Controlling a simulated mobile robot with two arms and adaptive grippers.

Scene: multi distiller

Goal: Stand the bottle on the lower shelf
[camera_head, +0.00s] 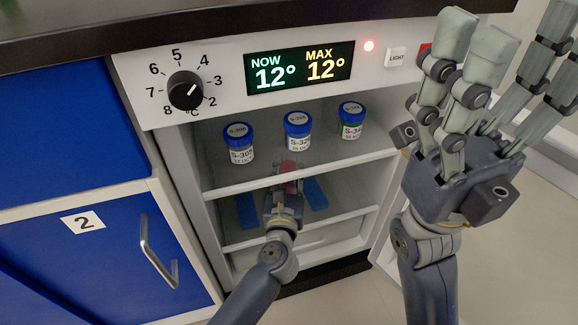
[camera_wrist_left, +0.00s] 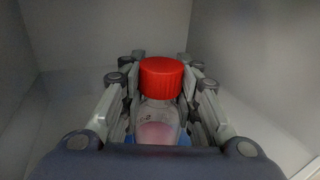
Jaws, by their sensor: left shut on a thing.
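The bottle has a red cap (camera_wrist_left: 161,77) and a clear body with pink liquid (camera_wrist_left: 155,133), and stands about upright between the fingers of my left gripper (camera_wrist_left: 160,105). In the head view the left gripper (camera_head: 288,185) reaches into the open cabinet, over the lower shelf (camera_head: 345,195), below the upper one. Only a little of the bottle (camera_head: 290,187) shows there. I cannot tell whether its base touches the shelf. My right gripper (camera_head: 512,55) is raised at the right, outside the cabinet, with its fingers spread and empty.
Three blue-lidded jars stand on the upper shelf (camera_head: 262,178): left (camera_head: 239,142), middle (camera_head: 298,130), right (camera_head: 351,120). Blue strips (camera_head: 248,210) (camera_head: 315,193) lie either side of my left gripper. A control panel (camera_head: 225,82) is above, a blue cupboard (camera_head: 95,265) to the left.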

